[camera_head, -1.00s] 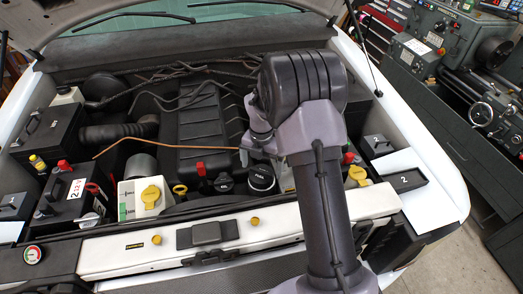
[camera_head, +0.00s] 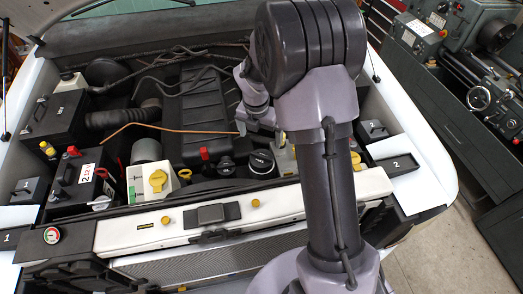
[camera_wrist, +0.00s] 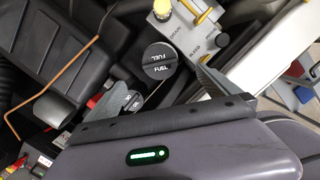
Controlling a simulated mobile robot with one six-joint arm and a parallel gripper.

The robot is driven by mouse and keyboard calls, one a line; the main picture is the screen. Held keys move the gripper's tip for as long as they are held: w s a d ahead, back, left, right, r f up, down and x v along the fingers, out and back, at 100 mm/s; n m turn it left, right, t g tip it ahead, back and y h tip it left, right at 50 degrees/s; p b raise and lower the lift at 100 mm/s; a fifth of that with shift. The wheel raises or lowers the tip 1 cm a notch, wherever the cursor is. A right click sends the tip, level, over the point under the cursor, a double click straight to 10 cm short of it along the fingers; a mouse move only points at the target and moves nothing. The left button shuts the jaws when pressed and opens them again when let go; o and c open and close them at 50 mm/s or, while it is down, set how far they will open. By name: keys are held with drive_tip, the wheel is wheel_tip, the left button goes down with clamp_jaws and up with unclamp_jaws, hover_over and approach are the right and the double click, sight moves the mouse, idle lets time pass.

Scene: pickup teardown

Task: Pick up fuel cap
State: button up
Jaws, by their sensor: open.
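The fuel cap (camera_head: 262,163) is a round black cap with a pale rim, at the front of the engine bay in the head view. In the wrist view the fuel cap (camera_wrist: 159,61) shows its grip bar and "FUEL" lettering. My gripper (camera_wrist: 160,80) is open and empty, with one finger to the left of the cap and one to the right. The cap appears beyond the fingertips, with nothing held. In the head view my gripper (camera_head: 242,127) is partly hidden behind my arm, behind and left of the cap.
A black cap with a grip bar (camera_wrist: 132,102) is close to the left finger. A grey reservoir with a yellow cap (camera_wrist: 187,35) stands right of the fuel cap. A copper-coloured rod (camera_head: 140,127) lies across the bay. A red-handled dipstick (camera_head: 204,154) stands left of the caps.

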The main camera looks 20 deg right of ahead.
hover_over(261, 156)
wheel_tip(261, 156, down, 7)
drive_tip(key=shift+d+r, duration=0.15)
drive_tip(key=shift+r, duration=0.05)
wheel_tip(261, 156, down, 5)
drive_tip(key=shift+f+p, duration=0.1)
drive_tip(key=shift+p, duration=0.65)
drive_tip(key=shift+w+f, duration=0.15)
drive_tip(key=shift+f, duration=0.25)
drive_tip(key=shift+r, duration=0.1)
drive_tip(key=shift+c, duration=1.3)
drive_tip(key=c, duration=1.1)
